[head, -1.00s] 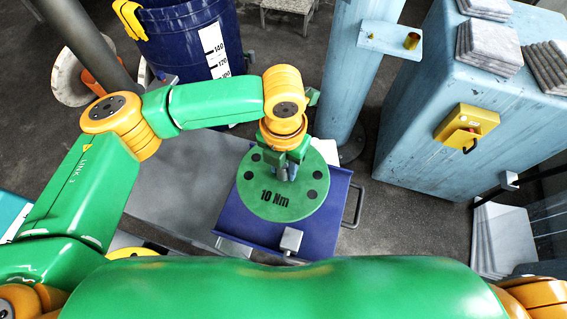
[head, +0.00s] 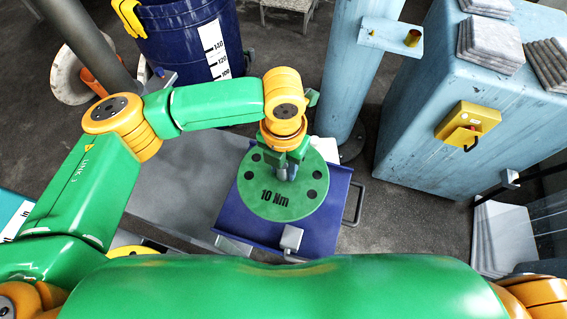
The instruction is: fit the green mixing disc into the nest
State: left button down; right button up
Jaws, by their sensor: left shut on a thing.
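The green mixing disc (head: 262,205) is round and flat, with several dark holes and the marking "10 Nm". It is over the blue cart top (head: 321,236) in the middle of the head view. My left gripper (head: 287,171) points down at the disc's centre and is shut on a grey post there. I cannot tell whether the disc rests on something or hangs just above the cart. The nest is not visible; the disc may hide it. My right gripper is not in view.
A grey bracket (head: 291,239) stands at the disc's front edge. A dark blue drum (head: 185,45) with a scale is behind on the left. A pale blue column (head: 347,70) and a pale blue cabinet (head: 470,110) with a yellow switch box (head: 467,128) are to the right.

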pick_arm(q)
jog(key=c, duration=0.5)
grip_release()
notch_tip(320, 180, up, 7)
jog(key=shift+r+b, duration=0.1)
jog(key=shift+b, duration=0.6)
